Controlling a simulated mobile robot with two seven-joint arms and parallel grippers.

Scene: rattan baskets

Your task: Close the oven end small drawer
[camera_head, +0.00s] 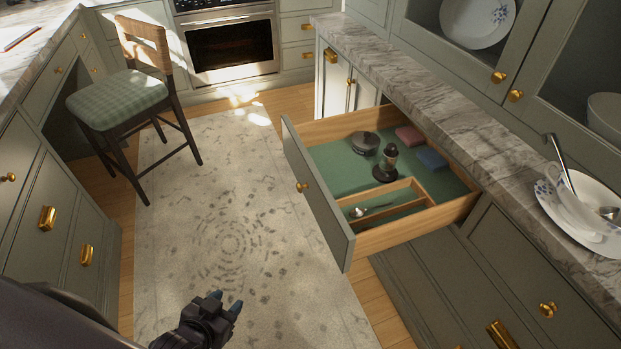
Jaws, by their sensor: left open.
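The small drawer (315,206) nearer the oven is pulled well out from under the marble counter on the right. Its front is grey-green with a round brass knob (302,187). On its green lining lie a round dark tin (365,143), a dark grinder-like item (388,163), a pink block and a blue block, and a wooden divider with a spoon. My left gripper (226,303) is open and empty over the rug, at the bottom of the view. It is apart from the drawer, nearer to me and to the left of its front. My right gripper is not in view.
The oven (231,50) stands at the back. A stool with a green checked seat (117,99) stands at the left, by cabinets. Dishes with a ladle sit on the right counter (470,125). The patterned rug (225,200) is clear between the rows.

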